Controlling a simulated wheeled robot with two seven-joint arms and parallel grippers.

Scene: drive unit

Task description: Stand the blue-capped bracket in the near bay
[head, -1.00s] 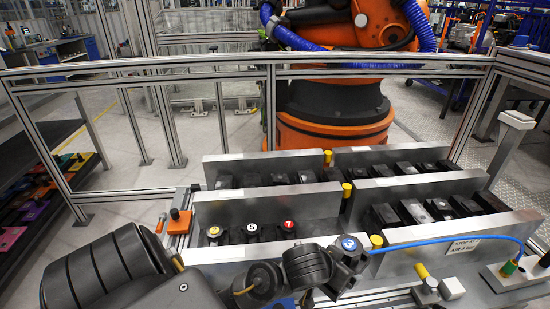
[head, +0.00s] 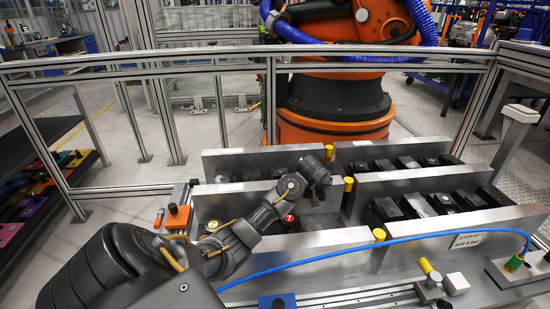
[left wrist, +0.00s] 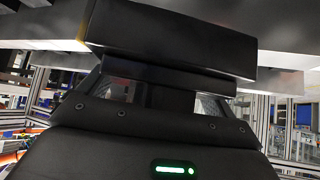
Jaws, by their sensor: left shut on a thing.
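My left gripper (head: 318,180) is raised over the left row of bays, near the middle metal wall. It is shut on a dark block, seen in the left wrist view as a black bar (left wrist: 170,40) across the fingers. No blue cap shows on it now. The near left bay, behind the front wall (head: 310,241), holds dark brackets, one with a red cap (head: 289,218) and one with a yellow cap (head: 212,226). My arm hides part of this bay. My right gripper is not in view.
Metal walls (head: 410,190) divide the bays, and several dark brackets stand in the right ones. Yellow posts (head: 348,184) rise between the columns. A blue hose (head: 440,235) crosses the front to a green-tipped fitting. A blue block (head: 277,300) lies on the front rail.

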